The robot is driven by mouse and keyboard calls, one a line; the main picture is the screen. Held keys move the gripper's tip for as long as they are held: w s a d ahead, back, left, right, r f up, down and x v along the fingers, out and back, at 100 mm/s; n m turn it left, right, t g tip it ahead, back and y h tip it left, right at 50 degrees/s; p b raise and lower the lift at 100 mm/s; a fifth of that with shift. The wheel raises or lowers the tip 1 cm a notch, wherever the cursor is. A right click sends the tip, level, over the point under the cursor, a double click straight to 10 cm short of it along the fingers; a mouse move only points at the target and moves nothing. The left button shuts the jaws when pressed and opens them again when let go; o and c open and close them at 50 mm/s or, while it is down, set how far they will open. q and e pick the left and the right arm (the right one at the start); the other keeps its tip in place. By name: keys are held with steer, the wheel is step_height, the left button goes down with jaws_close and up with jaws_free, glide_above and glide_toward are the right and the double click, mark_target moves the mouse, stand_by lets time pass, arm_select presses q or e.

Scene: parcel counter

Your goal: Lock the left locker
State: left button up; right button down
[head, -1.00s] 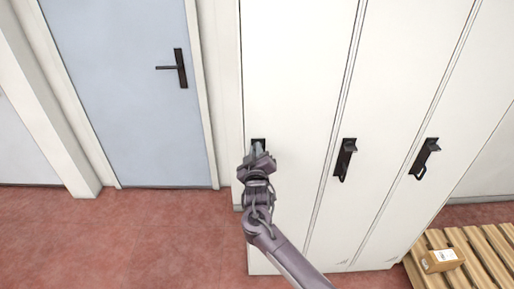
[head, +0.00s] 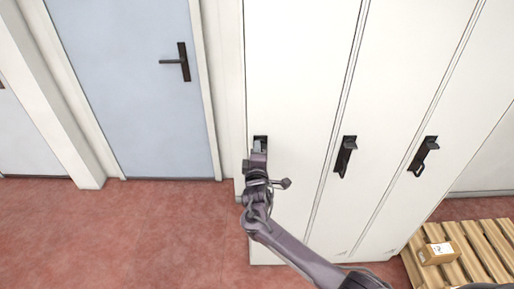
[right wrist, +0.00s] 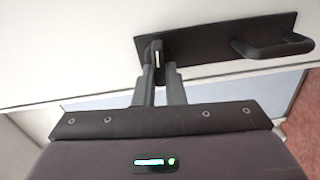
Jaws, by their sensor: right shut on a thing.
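The left locker (head: 300,70) is a tall white door, leftmost of three, and it looks closed. Its black lock plate (head: 261,139) is mostly hidden behind my right gripper (head: 258,155) in the head view. In the right wrist view the dark plate (right wrist: 205,45) carries a loop handle (right wrist: 275,48) at the right and a small upright latch knob (right wrist: 157,55) at the left. The fingers of my right gripper (right wrist: 158,85) are shut on that knob. My left gripper is not in view.
The middle locker's handle (head: 345,157) and the right locker's handle (head: 424,156) are to the right. A wooden pallet (head: 487,250) bears a cardboard box (head: 438,253) at the lower right. A blue door (head: 130,90) is at the left. The red floor (head: 130,240) is clear.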

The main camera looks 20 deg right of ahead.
steer(key=shift+f+n, duration=0.15)
steer(key=shift+n, duration=0.45)
steer(key=c, duration=1.5)
jaws_free()
steer(key=b+v, duration=0.1)
steer(key=v, duration=0.6)
steer(key=shift+s, duration=0.4)
steer(key=shift+a, duration=0.1)
